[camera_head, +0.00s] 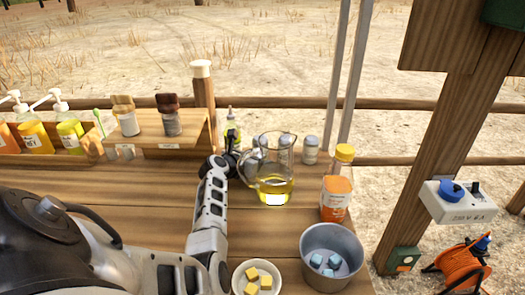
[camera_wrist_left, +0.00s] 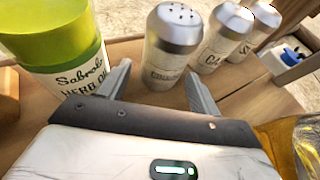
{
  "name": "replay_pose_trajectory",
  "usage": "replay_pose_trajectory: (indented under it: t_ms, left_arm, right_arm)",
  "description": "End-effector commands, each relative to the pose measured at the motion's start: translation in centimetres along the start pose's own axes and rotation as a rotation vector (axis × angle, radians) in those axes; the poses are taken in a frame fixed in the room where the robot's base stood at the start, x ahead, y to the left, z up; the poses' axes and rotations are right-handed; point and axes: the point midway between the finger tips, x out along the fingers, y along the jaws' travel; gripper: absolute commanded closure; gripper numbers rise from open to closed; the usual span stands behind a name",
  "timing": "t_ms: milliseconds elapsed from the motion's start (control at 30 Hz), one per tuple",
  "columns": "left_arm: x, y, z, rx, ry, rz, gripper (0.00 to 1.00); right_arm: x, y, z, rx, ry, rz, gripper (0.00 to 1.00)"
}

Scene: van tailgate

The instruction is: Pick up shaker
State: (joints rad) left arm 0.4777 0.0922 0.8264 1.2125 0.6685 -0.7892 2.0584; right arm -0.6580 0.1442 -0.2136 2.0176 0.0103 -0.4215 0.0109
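Several shakers with perforated metal tops stand in a row at the back of the wooden counter. The nearest shaker (camera_wrist_left: 170,55) in the left wrist view is upright, its label partly readable. In the head view the right-hand shaker (camera_head: 311,150) is clear, and the others are partly behind the glass jug. My left gripper (camera_wrist_left: 160,92) is open and empty, its two fingers spread toward either side of the nearest shaker's base. I cannot tell whether they touch it. In the head view the gripper (camera_head: 232,160) is small and dark, left of the jug.
A herb oil bottle (camera_wrist_left: 68,45) stands close by the left finger. A glass jug (camera_head: 275,180) of yellow liquid stands just right of the gripper. An orange-labelled bottle (camera_head: 336,190), metal bucket (camera_head: 332,240) and white bowl (camera_head: 240,288) stand nearer. The counter's left middle is clear.

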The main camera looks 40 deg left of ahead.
Motion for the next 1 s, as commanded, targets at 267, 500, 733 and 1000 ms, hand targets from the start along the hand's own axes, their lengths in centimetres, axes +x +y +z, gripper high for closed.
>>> replay_pose_trajectory:
  t_ms: [267,500,733,1000]
  left_arm:
    - [0.0,0.0,0.0,0.0,-0.001,0.0,0.82]
    - [-0.1,0.0,0.3,0.0,-0.002,0.0,0.82]
    - [-1.0,0.0,2.5,0.001,-0.004,0.001,0.82]
    - [-3.2,0.0,7.8,0.001,-0.006,0.001,0.82]
  right_arm:
    - [0.0,0.0,0.0,-0.001,0.0,0.001,0.08]
    - [-0.1,0.1,0.0,-0.002,0.0,0.002,0.08]
    - [-0.4,0.1,-0.3,-0.003,-0.003,0.005,0.08]
    - [-0.8,0.4,-0.6,-0.005,-0.005,0.011,0.08]
